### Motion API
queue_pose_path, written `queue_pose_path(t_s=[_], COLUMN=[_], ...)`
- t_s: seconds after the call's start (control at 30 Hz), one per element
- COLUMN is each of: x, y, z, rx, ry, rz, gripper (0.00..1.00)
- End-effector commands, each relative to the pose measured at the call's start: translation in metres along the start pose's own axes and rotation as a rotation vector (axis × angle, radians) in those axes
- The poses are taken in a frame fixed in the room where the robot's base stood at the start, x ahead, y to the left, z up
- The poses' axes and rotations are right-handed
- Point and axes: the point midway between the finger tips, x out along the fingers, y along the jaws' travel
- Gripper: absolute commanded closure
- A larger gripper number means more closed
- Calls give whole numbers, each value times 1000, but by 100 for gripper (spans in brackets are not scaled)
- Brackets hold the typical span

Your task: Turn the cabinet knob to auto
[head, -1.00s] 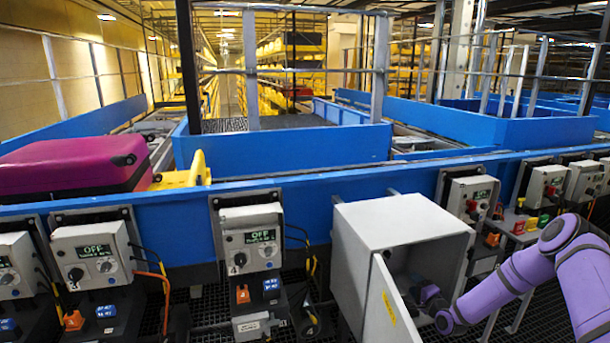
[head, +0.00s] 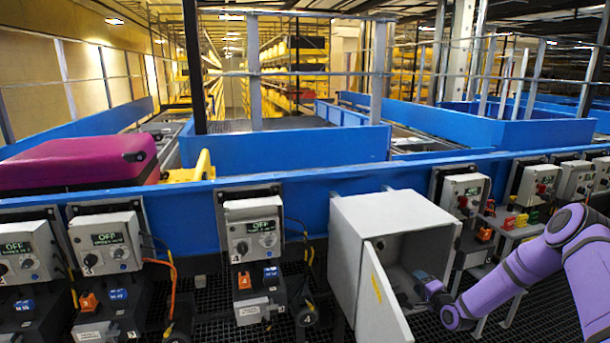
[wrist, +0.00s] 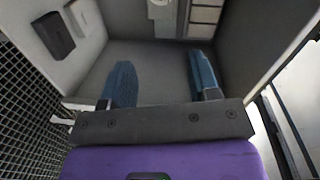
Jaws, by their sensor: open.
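The grey cabinet (head: 388,210) stands right of the middle in the head view, its door (head: 385,305) swung open toward me. My gripper (head: 428,292) is at the cabinet's open front, by the dark mouth of the box. In the wrist view my gripper (wrist: 162,75) is open and empty, its two blue-grey fingers pointing into the grey cabinet interior (wrist: 160,60). No knob marking or "auto" label is readable.
A black block (wrist: 53,35) sits on the pale panel at left in the wrist view. Control boxes (head: 252,235) line the blue conveyor rail (head: 310,195). A magenta suitcase (head: 75,163) lies on the conveyor at left. Dark grating (head: 215,315) covers the floor.

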Motion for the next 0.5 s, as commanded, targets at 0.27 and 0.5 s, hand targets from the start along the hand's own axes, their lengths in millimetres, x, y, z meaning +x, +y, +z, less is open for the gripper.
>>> queue_pose_path(t_s=[0.27, 0.5], x=[6, 8], y=[-38, -99], z=[-6, -13], rx=[-115, -292], ry=[-41, -94], rz=[71, 183], gripper=[44, 44])
